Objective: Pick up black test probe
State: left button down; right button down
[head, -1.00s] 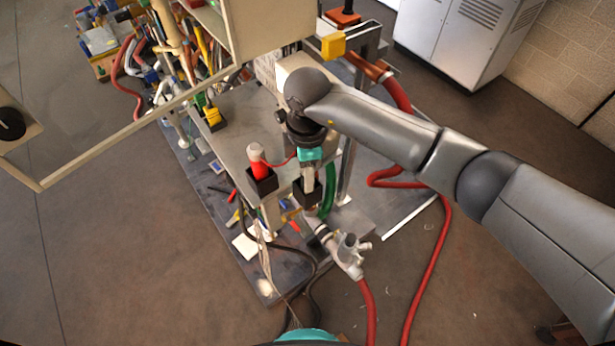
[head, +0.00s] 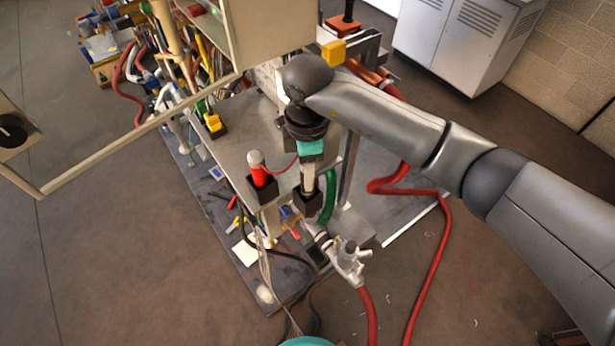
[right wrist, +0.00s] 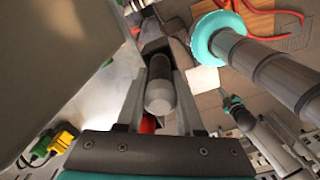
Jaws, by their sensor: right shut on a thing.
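The black test probe (right wrist: 160,84), a dark cylinder with a lighter grey rounded end, lies between the two fingers of my right gripper (right wrist: 158,76) in the right wrist view. The fingers are shut on it. In the head view my right gripper (head: 309,178) points down over a black square holder (head: 307,201) at the bench's front edge. The fingers hide most of the probe there, so I cannot tell whether its lower end is clear of the holder. My left gripper is not in view.
A green hose (head: 328,197) hangs close on the right. A grey valve fitting (head: 349,260) and red hose (head: 437,255) lie lower right.

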notch_tip(320, 180, up, 17)
jog(key=shift+f, duration=0.15)
